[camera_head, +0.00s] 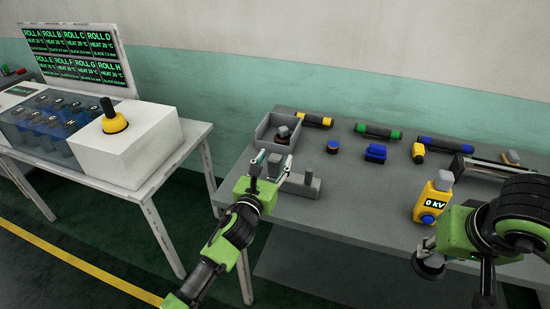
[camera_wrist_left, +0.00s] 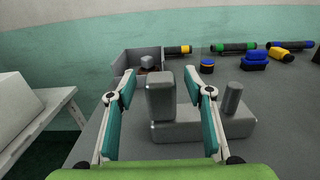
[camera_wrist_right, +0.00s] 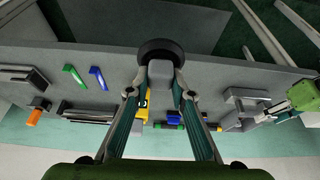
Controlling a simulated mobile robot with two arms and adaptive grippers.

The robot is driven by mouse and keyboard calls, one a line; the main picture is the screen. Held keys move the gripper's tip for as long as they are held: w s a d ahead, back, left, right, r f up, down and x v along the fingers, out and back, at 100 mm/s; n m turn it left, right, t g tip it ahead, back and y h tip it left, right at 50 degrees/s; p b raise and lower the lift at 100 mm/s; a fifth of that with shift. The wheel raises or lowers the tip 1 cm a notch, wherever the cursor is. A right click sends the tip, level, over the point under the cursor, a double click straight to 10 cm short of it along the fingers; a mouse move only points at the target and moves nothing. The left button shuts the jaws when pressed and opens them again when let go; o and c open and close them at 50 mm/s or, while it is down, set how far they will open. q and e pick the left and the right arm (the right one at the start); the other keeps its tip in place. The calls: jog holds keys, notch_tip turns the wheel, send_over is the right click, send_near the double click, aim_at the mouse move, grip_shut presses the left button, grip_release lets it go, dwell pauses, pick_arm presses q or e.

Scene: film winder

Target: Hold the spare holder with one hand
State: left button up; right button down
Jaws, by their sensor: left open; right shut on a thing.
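A grey holder, seemingly the spare holder, has a flat base (camera_head: 298,188) with a square block and a round post (camera_head: 309,178). It stands on the table's front left; the left wrist view shows its block (camera_wrist_left: 160,98) and post (camera_wrist_left: 232,97). My left gripper (camera_head: 270,166) is open, its fingers on either side of the block, with gaps showing. My right gripper (camera_wrist_right: 160,88) is shut on a grey block (camera_wrist_right: 160,71) with a black round disc (camera_wrist_right: 160,47). In the head view the disc (camera_head: 429,268) hangs near the table's front edge.
A grey tray (camera_head: 262,130) behind the holder contains a grey-topped brown piece (camera_head: 284,134). A yellow 0 KV device (camera_head: 433,200) stands near my right gripper. Several coloured tubes lie along the back.

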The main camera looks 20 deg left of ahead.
pick_arm(q)
jog(key=shift+w, duration=0.55)
grip_shut()
jog(key=c, duration=1.2)
grip_release()
